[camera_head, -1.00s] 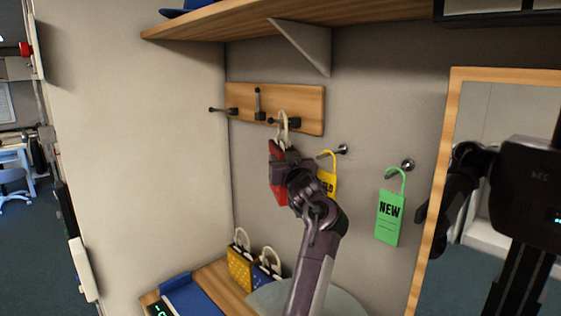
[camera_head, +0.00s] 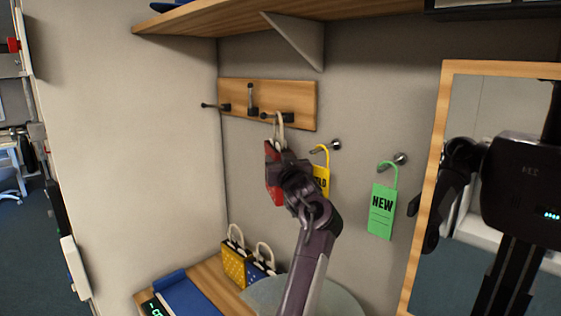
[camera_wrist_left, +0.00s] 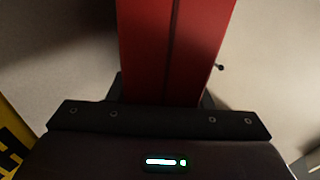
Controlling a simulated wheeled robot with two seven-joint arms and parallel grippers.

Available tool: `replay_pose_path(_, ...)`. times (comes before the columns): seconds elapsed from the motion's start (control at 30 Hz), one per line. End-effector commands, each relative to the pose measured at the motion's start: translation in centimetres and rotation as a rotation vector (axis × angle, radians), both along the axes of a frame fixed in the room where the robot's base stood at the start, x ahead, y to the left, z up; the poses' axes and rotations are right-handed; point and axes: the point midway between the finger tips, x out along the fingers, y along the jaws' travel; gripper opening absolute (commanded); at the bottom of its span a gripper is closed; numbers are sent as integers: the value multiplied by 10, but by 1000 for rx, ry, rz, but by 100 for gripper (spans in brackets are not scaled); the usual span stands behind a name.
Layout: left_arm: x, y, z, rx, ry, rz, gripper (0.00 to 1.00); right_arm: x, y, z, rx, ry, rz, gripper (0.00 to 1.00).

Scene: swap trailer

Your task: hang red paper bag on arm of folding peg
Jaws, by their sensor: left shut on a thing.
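The red paper bag (camera_head: 273,182) hangs upright below the wooden peg rack, largely hidden by my left gripper (camera_head: 276,160). My left gripper is shut on the bag. The red bag also fills the top middle of the left wrist view (camera_wrist_left: 175,50), above the gripper body. The bag's pale handle (camera_head: 280,124) rises to the right-hand folding peg (camera_head: 294,117) and overlaps it. I cannot tell whether the handle is around the peg or in front of it. The left peg (camera_head: 215,106) sticks out; the middle peg (camera_head: 251,98) points up. My right gripper is not in view.
A yellow tag (camera_head: 321,180) and a green "NEW" tag (camera_head: 382,208) hang on metal hooks to the right. A shelf (camera_head: 230,27) with a bracket (camera_head: 298,38) is above. Yellow and blue bags (camera_head: 235,265) stand on the bench below. A mirror (camera_head: 436,190) is at right.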

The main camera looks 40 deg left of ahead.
Motion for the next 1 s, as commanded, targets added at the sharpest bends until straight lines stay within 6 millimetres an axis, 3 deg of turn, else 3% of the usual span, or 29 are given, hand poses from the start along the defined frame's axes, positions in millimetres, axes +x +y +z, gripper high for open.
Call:
replay_pose_path(0.07, 0, 0, 1, 2, -1, 0, 19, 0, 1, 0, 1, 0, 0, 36)
replay_pose_path(0.1, 0, 0, 1, 1, -1, 0, 47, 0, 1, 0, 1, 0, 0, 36)
replay_pose_path(0.3, 0, 0, 1, 1, -1, 0, 71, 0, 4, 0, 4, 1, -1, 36)
replay_pose_path(0.63, -3, -5, -2, 0, 0, 0, 71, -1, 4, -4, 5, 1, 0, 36)
replay_pose_path(1.0, -36, -52, -8, -1, -3, -2, 71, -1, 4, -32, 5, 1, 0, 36)
